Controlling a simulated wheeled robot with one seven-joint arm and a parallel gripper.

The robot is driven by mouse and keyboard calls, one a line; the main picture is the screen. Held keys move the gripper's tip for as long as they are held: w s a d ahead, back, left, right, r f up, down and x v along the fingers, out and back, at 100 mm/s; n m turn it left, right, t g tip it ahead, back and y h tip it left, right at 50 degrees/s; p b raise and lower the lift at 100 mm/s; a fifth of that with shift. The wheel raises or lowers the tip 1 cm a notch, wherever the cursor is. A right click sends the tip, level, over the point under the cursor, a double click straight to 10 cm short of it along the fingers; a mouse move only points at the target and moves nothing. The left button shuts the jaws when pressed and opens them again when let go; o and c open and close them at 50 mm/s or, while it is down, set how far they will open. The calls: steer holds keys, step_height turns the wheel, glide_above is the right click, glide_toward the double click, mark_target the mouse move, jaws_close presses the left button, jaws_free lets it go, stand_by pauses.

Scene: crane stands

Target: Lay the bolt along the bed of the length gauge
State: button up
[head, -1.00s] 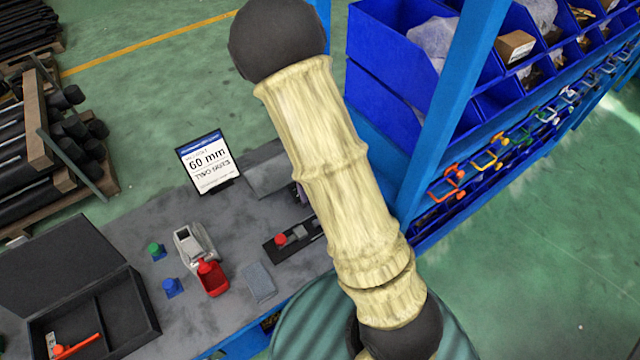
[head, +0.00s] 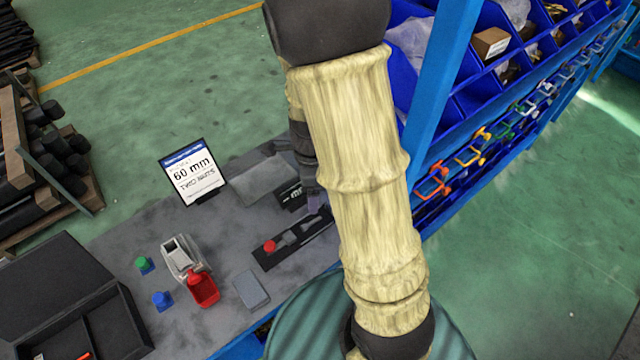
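The length gauge (head: 268,262) is a dark, narrow bed with a red knob at its left end and grey pieces along it. It lies on the grey bench, left of my arm. I cannot make out the bolt; it may be hidden behind my arm or in my gripper. My gripper (head: 316,200) is mostly hidden behind my pale arm, near the right end of the gauge. Its fingers are too small and dark to read. A black block (head: 292,195) with white lettering stands beside it.
A sign (head: 194,172) reading "60 mm" stands behind. A grey holder (head: 181,258) with a red bin (head: 203,290), green (head: 143,265) and blue (head: 161,300) pieces, a grey pad (head: 251,289) and a dark compartment box (head: 130,320) share the bench. A blue rack post (head: 440,85) rises at right.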

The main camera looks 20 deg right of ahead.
steer(key=s+r+n+t, duration=0.1)
steer(key=r+n, duration=0.3)
steer(key=n, duration=0.6)
steer(key=s+r+n+t, duration=0.1)
steer(key=s+r+n, duration=0.2)
steer(key=n, duration=0.7)
steer(key=shift+s+d+r+n+t, duration=0.15)
steer(key=shift+s+r+n+t, duration=0.2)
steer(key=shift+s, duration=0.5)
steer(key=shift+f+b, duration=0.3)
